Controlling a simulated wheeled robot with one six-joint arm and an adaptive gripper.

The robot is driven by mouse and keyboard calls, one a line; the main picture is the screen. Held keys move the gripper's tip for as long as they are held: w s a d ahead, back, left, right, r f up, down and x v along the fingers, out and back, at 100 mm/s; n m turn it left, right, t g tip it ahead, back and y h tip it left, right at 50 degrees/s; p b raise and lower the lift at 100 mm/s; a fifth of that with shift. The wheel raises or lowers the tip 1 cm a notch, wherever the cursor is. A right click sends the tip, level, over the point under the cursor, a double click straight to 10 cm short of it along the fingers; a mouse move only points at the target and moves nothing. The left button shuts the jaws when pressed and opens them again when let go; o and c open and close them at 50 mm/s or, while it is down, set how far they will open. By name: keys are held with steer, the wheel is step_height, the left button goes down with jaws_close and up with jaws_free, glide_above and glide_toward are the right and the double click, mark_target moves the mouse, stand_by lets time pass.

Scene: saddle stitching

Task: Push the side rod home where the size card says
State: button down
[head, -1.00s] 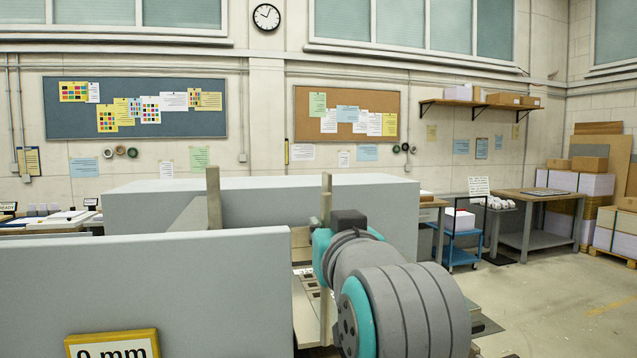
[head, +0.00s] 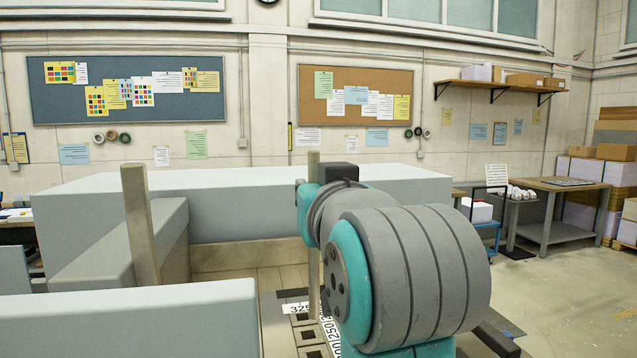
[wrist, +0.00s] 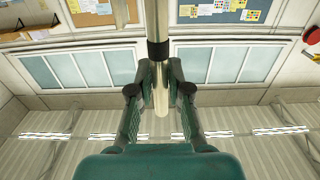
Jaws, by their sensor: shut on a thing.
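My gripper (wrist: 160,88) is shut on a pale rod (wrist: 157,20) with a dark band. The rod passes between the fingers, its end showing beyond them. In the head view, a pale upright rod (head: 313,275) shows above and below the teal part of my arm; its lower end is by a dark-marked number scale (head: 328,325). The fingers are hidden there behind my arm. Another beige upright post (head: 140,225) stands at left, by a grey block. No size card shows now.
A long pale grey block (head: 260,200) runs across behind my arm. A grey front wall (head: 150,325) and a grey side block (head: 125,245) bound the tiled bed (head: 240,280). Side tables and a blue cart (head: 487,232) stand at the right back, with open floor before them.

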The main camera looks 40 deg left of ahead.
steer(key=shift+a, duration=0.1)
stand_by(0.3)
glide_above(316, 270)
steer(key=shift+w+a+f, duration=0.1)
steer(key=shift+f, duration=5.35)
steer(key=c, duration=1)
jaws_free()
steer(key=shift+c, duration=0.2)
